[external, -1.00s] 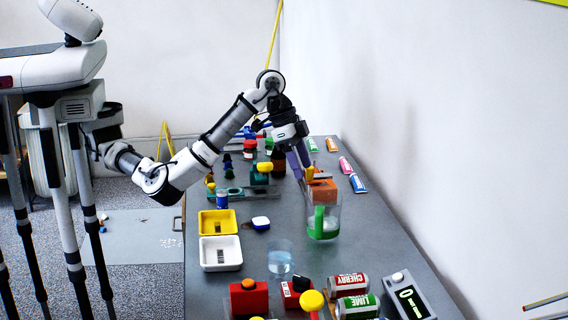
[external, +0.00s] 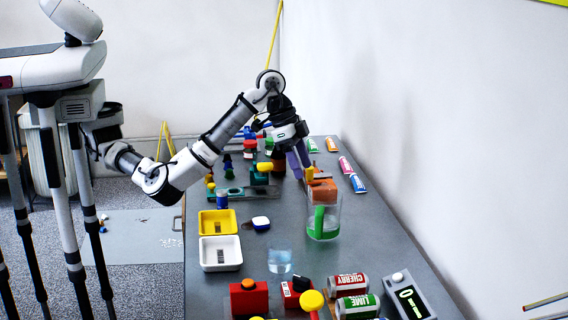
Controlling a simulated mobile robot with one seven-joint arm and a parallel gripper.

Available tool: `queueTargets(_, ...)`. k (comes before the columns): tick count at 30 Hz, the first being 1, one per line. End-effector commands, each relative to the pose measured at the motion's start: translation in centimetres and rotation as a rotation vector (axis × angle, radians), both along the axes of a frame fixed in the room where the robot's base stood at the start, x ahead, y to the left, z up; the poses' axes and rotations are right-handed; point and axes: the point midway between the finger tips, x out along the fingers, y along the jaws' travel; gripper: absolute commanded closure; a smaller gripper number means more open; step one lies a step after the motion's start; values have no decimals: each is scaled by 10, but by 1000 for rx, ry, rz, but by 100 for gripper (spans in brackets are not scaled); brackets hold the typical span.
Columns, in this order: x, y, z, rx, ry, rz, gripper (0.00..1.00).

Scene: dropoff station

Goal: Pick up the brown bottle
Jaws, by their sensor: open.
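The brown bottle (external: 278,165) stands toward the far part of the grey table, partly hidden behind my gripper's body and among other small things. My gripper (external: 299,164) is open, with its purple-grey fingers pointing down just right of the bottle in the picture. I see nothing held between the fingers. Whether the fingers touch the bottle cannot be told from this view.
A clear pitcher with a green handle (external: 319,219) and an orange-brown block (external: 322,190) stand close in front of my gripper. Yellow (external: 218,216) and white (external: 220,268) trays sit at left. Coloured tubes (external: 345,165) lie along the right edge. Cans (external: 348,285) are at the near end.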

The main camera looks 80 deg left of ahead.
Motion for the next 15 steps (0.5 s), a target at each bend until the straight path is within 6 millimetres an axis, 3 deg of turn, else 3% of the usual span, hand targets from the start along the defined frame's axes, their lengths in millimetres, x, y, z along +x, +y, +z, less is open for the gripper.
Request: queueTargets(15,2,4,0,0,3,9,41)
